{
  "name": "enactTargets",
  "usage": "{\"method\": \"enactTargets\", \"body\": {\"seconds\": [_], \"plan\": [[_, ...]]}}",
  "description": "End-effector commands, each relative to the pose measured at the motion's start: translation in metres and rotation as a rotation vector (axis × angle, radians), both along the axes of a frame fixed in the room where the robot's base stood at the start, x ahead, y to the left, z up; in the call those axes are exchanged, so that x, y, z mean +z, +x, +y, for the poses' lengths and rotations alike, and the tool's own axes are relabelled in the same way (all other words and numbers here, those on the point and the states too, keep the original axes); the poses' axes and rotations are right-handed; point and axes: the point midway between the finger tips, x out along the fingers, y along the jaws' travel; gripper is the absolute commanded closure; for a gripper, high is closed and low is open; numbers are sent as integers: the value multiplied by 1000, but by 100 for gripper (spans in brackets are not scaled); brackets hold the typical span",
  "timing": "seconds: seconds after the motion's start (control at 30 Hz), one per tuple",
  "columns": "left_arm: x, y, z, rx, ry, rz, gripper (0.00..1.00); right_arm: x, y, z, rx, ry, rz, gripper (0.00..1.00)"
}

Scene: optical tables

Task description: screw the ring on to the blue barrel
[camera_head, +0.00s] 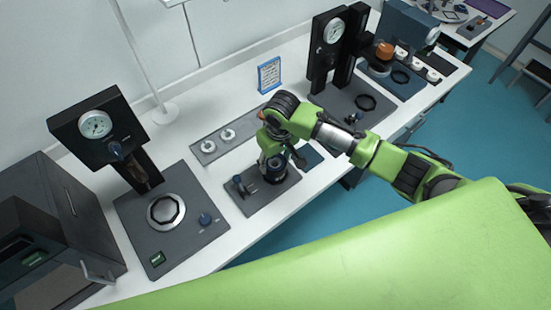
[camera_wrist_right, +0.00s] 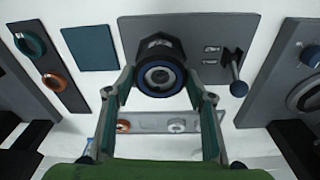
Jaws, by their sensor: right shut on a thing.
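My right gripper (camera_head: 274,160) points down over a small dark base plate (camera_head: 262,202) on the white table. In the wrist view the right fingers (camera_wrist_right: 160,78) are closed on opposite sides of a dark ring (camera_wrist_right: 160,66) at the top of the blue barrel (camera_wrist_right: 160,94). The barrel shows as a blue rim around the ring, with a lens-like centre. It stands in a dark holder (camera_wrist_right: 158,44) on the plate. How far the ring is seated cannot be told. In the head view the gripper hides most of the barrel. My left gripper is not in view.
A lever (camera_wrist_right: 238,84) stands on the plate beside the holder. A tray with white discs (camera_head: 228,134) lies behind. A gauge press (camera_head: 103,135) stands left, another gauge station (camera_head: 335,50) at the back right. A blue sign (camera_head: 269,75) stands behind the arm.

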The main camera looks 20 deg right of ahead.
Motion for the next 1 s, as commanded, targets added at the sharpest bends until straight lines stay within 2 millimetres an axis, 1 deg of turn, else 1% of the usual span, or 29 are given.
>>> {"method": "enactTargets", "body": {"seconds": [0.1, 0.2, 0.3, 0.57, 0.6, 0.63, 0.67, 0.9, 0.93, 1.0], "plan": [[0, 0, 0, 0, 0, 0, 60, 2, 3, -1, -173, 1, -9, 68], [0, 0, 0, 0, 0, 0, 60, 2, 4, -1, -301, 0, -10, 68], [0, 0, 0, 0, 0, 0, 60, 3, 4, -3, -382, -2, -11, 68], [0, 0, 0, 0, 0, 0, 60, 4, 6, -4, -406, -3, -14, 68], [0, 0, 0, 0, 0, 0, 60, 4, 6, -4, -405, -4, -14, 43], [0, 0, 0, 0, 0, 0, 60, 4, 5, -4, -405, -4, -14, 35], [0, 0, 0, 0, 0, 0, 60, 3, 5, -4, -405, -4, -13, 31], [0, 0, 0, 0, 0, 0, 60, 2, 3, -2, -401, -3, -7, 31], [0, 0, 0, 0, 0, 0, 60, 1, 3, -2, -400, -3, -7, 36], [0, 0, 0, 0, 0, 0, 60, 1, 2, -2, -400, -3, -6, 36]]}}
